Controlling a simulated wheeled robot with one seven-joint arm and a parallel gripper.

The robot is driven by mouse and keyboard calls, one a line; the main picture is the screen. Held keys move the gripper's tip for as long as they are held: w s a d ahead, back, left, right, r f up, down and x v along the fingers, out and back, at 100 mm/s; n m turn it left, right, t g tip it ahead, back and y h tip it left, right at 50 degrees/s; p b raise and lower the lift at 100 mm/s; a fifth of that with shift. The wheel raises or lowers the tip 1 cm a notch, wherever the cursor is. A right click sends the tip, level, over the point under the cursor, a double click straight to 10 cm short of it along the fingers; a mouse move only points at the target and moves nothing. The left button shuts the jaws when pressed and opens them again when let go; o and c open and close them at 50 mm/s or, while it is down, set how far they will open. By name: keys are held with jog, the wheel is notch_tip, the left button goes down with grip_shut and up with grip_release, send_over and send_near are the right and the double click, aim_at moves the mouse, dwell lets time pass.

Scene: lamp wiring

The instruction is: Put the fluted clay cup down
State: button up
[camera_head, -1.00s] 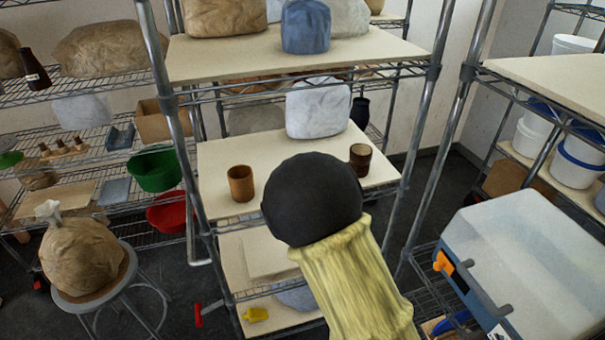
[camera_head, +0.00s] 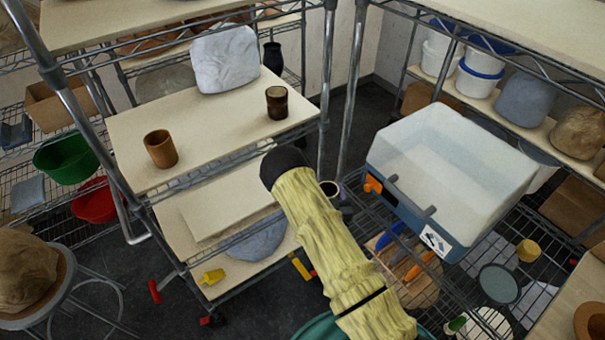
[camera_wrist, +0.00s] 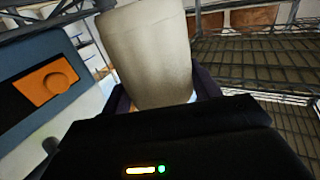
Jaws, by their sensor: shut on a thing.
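My gripper (camera_wrist: 165,92) is shut on a pale beige-grey cup (camera_wrist: 150,50), with dark fingers on both sides of it in the wrist view. Fluting on this cup cannot be made out. I see no support touching the cup. An orange-brown cup (camera_head: 161,148) and a dark brown cup (camera_head: 277,102) stand upright on the middle shelf board (camera_head: 215,135).
A white wrapped block (camera_head: 225,60) stands at the back of that board; its middle is clear. A clear-lidded blue box (camera_head: 450,170) with an orange latch sits on the right wire rack, close to my gripper. Metal posts (camera_head: 345,90) stand between the shelves.

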jog(key=shift+m+h, duration=0.4)
jog(key=shift+h, duration=0.2)
jog(key=shift+s+d+f, duration=0.1)
jog(key=shift+d+f, duration=1.7)
jog(key=shift+d, duration=0.25)
